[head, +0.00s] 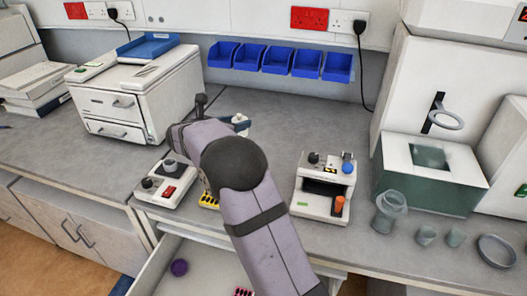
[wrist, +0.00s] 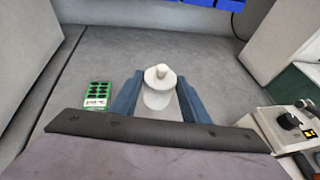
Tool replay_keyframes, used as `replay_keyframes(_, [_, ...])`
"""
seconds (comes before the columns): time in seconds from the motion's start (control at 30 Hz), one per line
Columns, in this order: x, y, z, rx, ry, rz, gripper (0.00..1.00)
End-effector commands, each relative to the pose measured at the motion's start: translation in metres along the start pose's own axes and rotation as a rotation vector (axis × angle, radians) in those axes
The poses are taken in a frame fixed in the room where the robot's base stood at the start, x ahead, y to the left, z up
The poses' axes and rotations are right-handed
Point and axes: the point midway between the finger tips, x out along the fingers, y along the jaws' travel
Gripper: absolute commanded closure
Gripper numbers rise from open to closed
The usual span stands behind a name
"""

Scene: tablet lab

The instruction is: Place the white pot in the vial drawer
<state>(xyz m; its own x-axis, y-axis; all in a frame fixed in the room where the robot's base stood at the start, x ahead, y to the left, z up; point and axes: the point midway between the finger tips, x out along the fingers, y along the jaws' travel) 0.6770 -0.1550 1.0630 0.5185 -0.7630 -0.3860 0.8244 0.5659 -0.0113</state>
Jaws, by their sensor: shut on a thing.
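The white pot (wrist: 160,95), with a knob on its top, stands upright between the two blue fingers of my gripper (wrist: 162,103) in the wrist view. The gripper is shut on it. In the head view only a small part of the white pot (head: 240,119) shows behind my arm, over the bench. An open drawer (head: 203,261) pulls out below the bench front, partly hidden by my arm. Inside it are a purple round thing (head: 179,267) and a pink rack (head: 243,291). I see no label on it.
A green block with dark wells (wrist: 97,95) lies left of the pot. A knobbed instrument (head: 325,185) stands right of my arm, another (head: 167,184) left. Glassware (head: 390,212) stands further right. Blue bins (head: 277,60) line the back wall.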

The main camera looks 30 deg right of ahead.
Motion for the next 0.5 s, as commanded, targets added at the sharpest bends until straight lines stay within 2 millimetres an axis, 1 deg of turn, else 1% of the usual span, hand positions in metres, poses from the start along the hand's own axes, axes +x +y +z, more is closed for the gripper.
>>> replay_keyframes(0.13, [0.0, -0.002, 0.0, 0.013, -0.004, -0.01, 0.82])
replay_keyframes(0.23, [0.003, -0.002, -0.006, 0.012, -0.003, -0.01, 0.82])
replay_keyframes(0.5, [0.018, -0.002, -0.042, 0.01, -0.002, -0.009, 0.82])
